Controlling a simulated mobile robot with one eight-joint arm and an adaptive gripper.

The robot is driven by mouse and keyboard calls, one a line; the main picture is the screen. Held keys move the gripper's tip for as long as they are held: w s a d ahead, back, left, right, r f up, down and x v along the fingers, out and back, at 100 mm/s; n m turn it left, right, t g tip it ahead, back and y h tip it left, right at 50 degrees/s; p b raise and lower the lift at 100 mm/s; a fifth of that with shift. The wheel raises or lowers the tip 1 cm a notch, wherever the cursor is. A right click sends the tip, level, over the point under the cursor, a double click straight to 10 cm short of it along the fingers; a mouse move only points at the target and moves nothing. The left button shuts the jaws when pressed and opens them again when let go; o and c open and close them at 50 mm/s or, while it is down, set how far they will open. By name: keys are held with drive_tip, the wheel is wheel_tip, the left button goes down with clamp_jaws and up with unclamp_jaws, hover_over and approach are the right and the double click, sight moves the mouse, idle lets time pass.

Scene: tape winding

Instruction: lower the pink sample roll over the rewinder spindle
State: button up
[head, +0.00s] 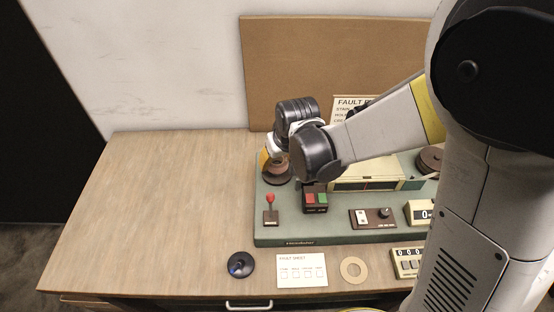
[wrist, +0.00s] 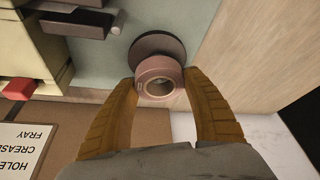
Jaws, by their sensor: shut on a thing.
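My gripper (wrist: 163,80) has its two orange fingers shut on the pink sample roll (wrist: 158,68), one finger at each side. The roll is a short dusky-pink ring with a round hole facing the wrist camera. Behind it is the dark round platter (wrist: 157,42) of the rewinder, partly covered by the roll. In the head view the gripper hangs over the rewinder's left end, above the platter (head: 277,180), and the arm hides part of it. I cannot make out the spindle clearly, nor whether the roll touches the platter.
The green machine base (head: 330,237) carries a red-knobbed lever (head: 270,204), red and green buttons (head: 315,197) and a second roll (head: 430,160) at right. A dark blue spool (head: 241,265), a fault card (head: 302,270) and a tan ring (head: 354,270) lie in front. The table's left side is clear.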

drive_tip(key=shift+f, duration=0.1)
drive_tip(key=shift+f+b, duration=1.1)
drive_tip(key=shift+f, duration=0.05)
drive_tip(key=o, duration=1.4)
drive_tip(key=shift+o, duration=0.2)
drive_tip(key=shift+r, duration=0.15)
drive_tip(key=shift+r+p, duration=2.65)
drive_tip(key=shift+r, duration=0.75)
